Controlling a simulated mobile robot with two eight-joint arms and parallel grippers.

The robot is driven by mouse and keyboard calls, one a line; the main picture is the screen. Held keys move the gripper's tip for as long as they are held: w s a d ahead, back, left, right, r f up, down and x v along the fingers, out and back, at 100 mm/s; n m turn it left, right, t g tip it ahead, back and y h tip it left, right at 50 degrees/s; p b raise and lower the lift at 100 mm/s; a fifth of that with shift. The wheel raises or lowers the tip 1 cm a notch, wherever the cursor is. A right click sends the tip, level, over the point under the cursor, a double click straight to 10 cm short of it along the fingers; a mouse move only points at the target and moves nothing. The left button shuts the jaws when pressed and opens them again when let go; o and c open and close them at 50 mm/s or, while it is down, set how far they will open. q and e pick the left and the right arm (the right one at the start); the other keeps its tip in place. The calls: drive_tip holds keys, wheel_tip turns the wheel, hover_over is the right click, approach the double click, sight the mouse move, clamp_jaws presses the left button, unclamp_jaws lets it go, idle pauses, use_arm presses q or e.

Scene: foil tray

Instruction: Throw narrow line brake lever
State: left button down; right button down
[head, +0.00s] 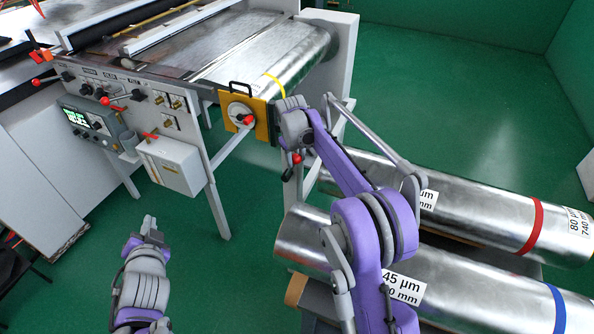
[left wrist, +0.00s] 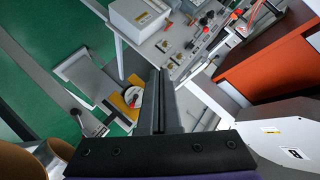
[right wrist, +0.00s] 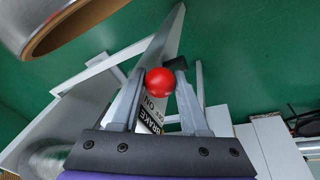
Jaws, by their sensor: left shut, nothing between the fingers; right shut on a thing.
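A red ball knob (right wrist: 159,82) sits between the fingertips of my right gripper (right wrist: 160,78) in the right wrist view, and the fingers are shut on it. A white plate with a label (right wrist: 155,113) reading "BRAKE ON" shows just behind the knob, between the fingers. The lever's stem is mostly hidden. In the head view my right gripper (head: 288,106) is by the right end of the machine, its fingers largely hidden by the wrist. My left gripper (head: 150,226) is shut and empty, low over the floor at the left; its fingers also show in the left wrist view (left wrist: 164,78).
A yellow plate (head: 262,109) with another red knob (head: 248,120) is beside my right gripper. A control panel (head: 110,92) with several red-tipped levers is at the left. Large metal rolls (head: 470,212) lie at the right, close to my right arm. Green floor is free in the middle.

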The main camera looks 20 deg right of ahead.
use_arm(q)
drive_tip(key=w+d+m+t+h, duration=0.1)
drive_tip(key=w+d+m+h, duration=0.3)
drive_tip(key=d, duration=0.4)
drive_tip(key=w+d+m+t+h, duration=0.1)
drive_tip(key=w+d+m+h, duration=0.2)
drive_tip(key=d+m, duration=0.4)
drive_tip(key=s+d+f+m+g+h, duration=0.3)
drive_tip(key=d+f+m+g+h, duration=0.15)
drive_tip(key=d+m, duration=0.35)
drive_tip(key=s+d+f+m+g+h, duration=0.2)
drive_tip(key=d+f+m+g+h, duration=0.25)
drive_tip(key=d, duration=0.65)
drive_tip(key=w+d+t+y, duration=0.1)
drive_tip(key=w+d, duration=0.6)
drive_tip(key=w, duration=0.1)
drive_tip(key=shift+f+t, duration=0.3)
drive_tip(key=shift+m, duration=0.25)
